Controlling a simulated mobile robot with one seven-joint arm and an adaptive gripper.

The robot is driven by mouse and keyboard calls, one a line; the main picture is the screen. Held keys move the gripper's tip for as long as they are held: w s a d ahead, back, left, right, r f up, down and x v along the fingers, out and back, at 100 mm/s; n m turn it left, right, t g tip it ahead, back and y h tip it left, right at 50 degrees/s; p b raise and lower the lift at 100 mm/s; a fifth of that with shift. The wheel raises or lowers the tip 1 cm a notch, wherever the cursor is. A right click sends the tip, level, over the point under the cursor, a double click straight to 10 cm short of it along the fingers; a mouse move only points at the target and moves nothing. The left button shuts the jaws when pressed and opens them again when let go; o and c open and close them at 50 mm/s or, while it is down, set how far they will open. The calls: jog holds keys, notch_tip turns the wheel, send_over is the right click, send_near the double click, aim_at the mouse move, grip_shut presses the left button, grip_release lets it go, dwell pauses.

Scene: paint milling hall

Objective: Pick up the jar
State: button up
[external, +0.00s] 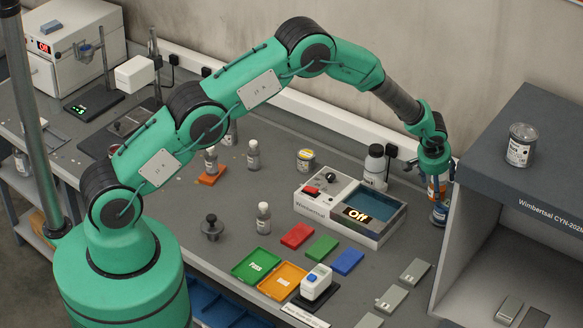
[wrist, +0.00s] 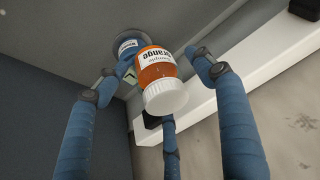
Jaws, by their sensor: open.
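An orange jar (wrist: 155,68) with a white lid and a label reading "orange" shows in the wrist view, between the spread blue fingers of my gripper (wrist: 165,75). Its lid points toward the camera. I see gaps between the jar and the left and right fingertips. In the external view, my gripper (external: 438,188) points down at the bench's right side, beside the dark cabinet, with the orange jar (external: 434,187) partly hidden among the fingers.
The dark grey cabinet (external: 480,150) stands close on the right, with a tin (external: 521,145) on top. A white wall trunking (wrist: 240,70) runs behind the jar.

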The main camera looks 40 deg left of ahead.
jog(key=shift+w+f, duration=0.2)
jog(key=shift+f, duration=0.2)
dwell(0.3)
jog(key=c, duration=1.3)
jog(key=shift+c, duration=0.2)
jog(key=shift+r, duration=0.2)
jog(key=shift+r+b, duration=0.3)
jog(key=shift+r, duration=1.4)
jog(key=s+a+r+b, duration=0.1)
jog(key=s+a+b, duration=0.3)
jog(key=s, duration=1)
jog(key=shift+s+a+r, duration=0.15)
jog(key=shift+s+a, duration=0.15)
jog(key=shift+a, duration=0.95)
